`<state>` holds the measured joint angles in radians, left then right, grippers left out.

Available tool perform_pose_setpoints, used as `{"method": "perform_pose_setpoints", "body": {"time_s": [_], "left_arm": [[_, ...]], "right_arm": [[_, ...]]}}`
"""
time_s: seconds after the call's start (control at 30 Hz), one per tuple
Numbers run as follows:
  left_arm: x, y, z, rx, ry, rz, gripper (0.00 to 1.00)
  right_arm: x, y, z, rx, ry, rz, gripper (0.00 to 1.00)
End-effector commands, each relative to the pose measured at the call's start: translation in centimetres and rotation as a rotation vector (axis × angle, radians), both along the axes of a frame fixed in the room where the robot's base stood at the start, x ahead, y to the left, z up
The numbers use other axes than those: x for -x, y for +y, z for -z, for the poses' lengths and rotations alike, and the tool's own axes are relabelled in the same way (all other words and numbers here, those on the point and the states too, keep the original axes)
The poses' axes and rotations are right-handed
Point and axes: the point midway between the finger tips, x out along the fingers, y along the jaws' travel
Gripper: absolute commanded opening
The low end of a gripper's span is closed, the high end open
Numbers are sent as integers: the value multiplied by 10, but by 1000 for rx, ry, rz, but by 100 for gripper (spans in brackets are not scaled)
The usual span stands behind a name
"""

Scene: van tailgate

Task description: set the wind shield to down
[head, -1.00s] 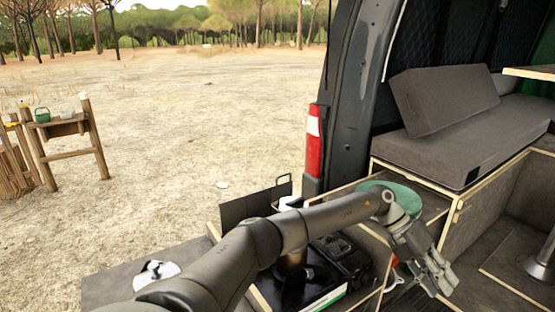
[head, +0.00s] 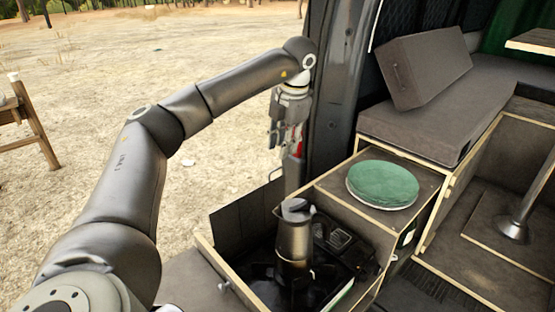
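The wind shield (head: 238,226) is a dark thin panel standing upright along the far left side of the stove (head: 335,240), with another section beside it behind the pot. A dark metal pot (head: 294,238) stands on the stove and hides part of it and of the shield. My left gripper (head: 287,146) hangs fingers down above and behind the shield, near the van's rear corner. Its fingers look apart with nothing between them, and it is clear of the shield. My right gripper is not in view.
A round green-topped item (head: 383,183) lies on the box top (head: 325,186) right of the stove. A grey cushion (head: 425,66) leans on the bench behind. The van's door pillar (head: 335,100) rises close to my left gripper. Open ground lies left.

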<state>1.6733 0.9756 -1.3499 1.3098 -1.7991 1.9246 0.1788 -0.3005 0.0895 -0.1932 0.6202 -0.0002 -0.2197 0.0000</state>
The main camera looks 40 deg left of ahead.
Motion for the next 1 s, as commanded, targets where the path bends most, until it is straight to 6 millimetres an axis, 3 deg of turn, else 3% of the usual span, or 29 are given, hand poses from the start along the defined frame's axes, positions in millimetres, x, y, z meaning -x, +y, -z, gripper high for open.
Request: {"method": "perform_pose_setpoints", "body": {"time_s": [0.3,0.5,0.73,1.0], "left_arm": [[0,11,51,2,1,-1,28],[-1,13,64,2,0,-1,28],[-1,13,65,2,-1,-1,28],[-1,13,64,2,-2,-1,0]], "right_arm": [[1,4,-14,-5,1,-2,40],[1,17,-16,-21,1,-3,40],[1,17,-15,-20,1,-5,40],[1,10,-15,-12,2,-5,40]]}}
